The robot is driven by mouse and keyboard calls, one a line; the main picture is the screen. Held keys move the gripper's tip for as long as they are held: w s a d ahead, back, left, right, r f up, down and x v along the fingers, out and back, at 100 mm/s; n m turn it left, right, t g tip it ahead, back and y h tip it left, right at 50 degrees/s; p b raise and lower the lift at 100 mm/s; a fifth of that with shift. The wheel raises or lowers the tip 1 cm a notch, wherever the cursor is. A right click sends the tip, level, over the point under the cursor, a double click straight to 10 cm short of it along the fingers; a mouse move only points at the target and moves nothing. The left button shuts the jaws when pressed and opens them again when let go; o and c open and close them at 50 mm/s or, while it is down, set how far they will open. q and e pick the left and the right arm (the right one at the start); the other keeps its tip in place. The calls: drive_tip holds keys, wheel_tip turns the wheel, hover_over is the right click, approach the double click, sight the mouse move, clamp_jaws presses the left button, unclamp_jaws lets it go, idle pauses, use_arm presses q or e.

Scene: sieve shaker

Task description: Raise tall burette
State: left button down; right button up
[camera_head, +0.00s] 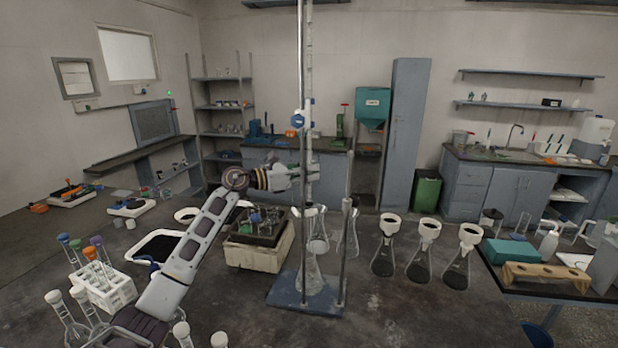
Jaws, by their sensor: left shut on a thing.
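The tall burette (309,45) is a thin, pale upright tube, running up out of the top of the picture beside a metal stand rod. A clamp with blue knobs (298,121) sits at its middle. My left gripper (308,172) reaches in from the left and is shut on the burette below the clamp; the fingertips are small and partly merge with the tube. The stand has a blue-grey base plate (325,304). A glass flask (310,280) stands on the plate under the burette. My right gripper is not in view.
A second, shorter rod (347,235) rises from the plate at right. Several funnel-topped flasks (428,262) stand to the right. A pale box (255,254) with small glassware is close left of the stand. A white tube rack (103,288) stands at far left.

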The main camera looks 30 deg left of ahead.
use_arm(q)
wheel_tip(320, 180, up, 6)
drive_tip(key=shift+a+f+p, duration=0.1)
drive_tip(key=shift+f+p, duration=0.05)
drive_tip(key=shift+p, duration=0.45)
drive_tip(key=c, duration=1.5)
unclamp_jaws()
drive_tip(key=shift+f, duration=0.1)
drive_tip(key=shift+v, duration=5.95)
drive_tip(key=shift+s, duration=0.1)
